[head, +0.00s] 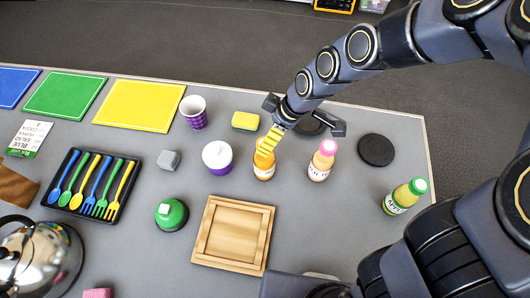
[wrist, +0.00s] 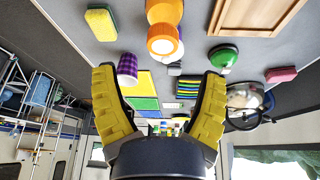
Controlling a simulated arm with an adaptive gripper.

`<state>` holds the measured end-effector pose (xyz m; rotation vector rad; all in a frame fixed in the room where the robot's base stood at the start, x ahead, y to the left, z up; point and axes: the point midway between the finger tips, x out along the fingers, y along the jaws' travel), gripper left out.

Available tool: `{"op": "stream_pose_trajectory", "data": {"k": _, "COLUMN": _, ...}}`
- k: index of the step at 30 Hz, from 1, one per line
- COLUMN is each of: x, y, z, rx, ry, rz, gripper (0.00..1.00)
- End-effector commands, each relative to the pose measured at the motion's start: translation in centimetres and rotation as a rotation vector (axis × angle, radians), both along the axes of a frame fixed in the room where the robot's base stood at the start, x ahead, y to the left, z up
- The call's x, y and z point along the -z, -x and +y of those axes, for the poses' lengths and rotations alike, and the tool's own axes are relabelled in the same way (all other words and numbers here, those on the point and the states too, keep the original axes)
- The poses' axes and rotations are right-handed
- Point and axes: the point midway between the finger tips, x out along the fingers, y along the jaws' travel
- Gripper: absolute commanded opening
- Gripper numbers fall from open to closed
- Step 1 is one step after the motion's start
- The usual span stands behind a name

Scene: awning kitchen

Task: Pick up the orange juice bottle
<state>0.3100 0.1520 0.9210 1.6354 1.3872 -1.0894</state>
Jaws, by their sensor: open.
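The orange juice bottle (head: 263,170) stands upright on the grey table near the middle. It has an orange body and a pale label, and its upper part is partly covered by my gripper in the head view. My gripper (head: 271,140) is right above and beside it, with a yellow-padded finger over the bottle's top. In the wrist view, the bottle (wrist: 164,12) shows its orange cap toward the camera, just beyond the gap between the two spread fingers (wrist: 158,72). The gripper is open and empty. Whether a finger touches the bottle cannot be told.
A yellow sponge (head: 245,121) lies behind. A wooden tray (head: 233,235) and green round item (head: 171,214) are in front.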

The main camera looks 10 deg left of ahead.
Motion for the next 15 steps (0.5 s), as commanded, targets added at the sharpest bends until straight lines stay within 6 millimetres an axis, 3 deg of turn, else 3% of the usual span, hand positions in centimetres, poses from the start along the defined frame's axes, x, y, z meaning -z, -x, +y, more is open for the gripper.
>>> {"op": "stream_pose_trajectory", "data": {"k": 15, "x": 5.4, "y": 0.1, "z": 1.2, "rx": 0.002, "ry": 0.002, "rz": 0.007, "gripper": 0.73}}
